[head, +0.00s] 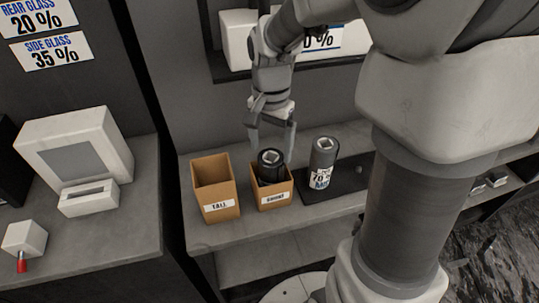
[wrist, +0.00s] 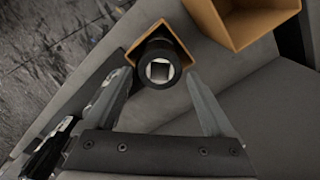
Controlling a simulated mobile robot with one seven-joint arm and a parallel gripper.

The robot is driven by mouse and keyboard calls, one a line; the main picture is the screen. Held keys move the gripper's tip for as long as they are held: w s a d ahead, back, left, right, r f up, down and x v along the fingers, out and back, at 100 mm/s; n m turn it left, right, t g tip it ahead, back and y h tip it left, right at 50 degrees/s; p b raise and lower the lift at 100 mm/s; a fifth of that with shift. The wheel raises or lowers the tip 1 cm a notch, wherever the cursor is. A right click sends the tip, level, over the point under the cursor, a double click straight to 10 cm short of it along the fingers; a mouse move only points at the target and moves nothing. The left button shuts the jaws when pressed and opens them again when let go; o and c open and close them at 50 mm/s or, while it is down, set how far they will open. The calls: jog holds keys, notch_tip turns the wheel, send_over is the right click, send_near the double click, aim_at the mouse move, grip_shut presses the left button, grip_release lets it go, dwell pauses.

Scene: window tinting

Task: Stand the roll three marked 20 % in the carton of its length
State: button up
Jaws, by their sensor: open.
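A dark roll (head: 270,158) stands in the carton labelled SHORT (head: 271,196), its top with a pale square core just above the rim. Its marking is hidden by the carton, so I cannot tell its percentage. My gripper (head: 272,146) is open just above this carton. In the wrist view, the fingertips (wrist: 161,76) are on either side of the roll (wrist: 160,62), apart from it. The carton labelled TALL (head: 218,207) stands to the left and looks empty. Another roll (head: 323,155), marked 70 %, stands upright on a dark mat (head: 345,183) to the right.
The cartons and mat are on a grey shelf (head: 212,238). A left counter (head: 130,228) holds a white monitor-like device (head: 75,150) and a small white block with a red tip (head: 24,240). Wall signs (head: 50,50) read side glass 35 % and rear glass 20 %.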

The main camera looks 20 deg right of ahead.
jog(key=s+r+n+t, duration=0.5)
jog(key=s+r+n, duration=0.4)
jog(key=s, duration=0.5)
jog(key=shift+r+t+p, duration=0.3)
jog(key=shift+r, duration=1.1)
jog(key=shift+r+p, duration=1)
jog(key=shift+r, duration=0.05)
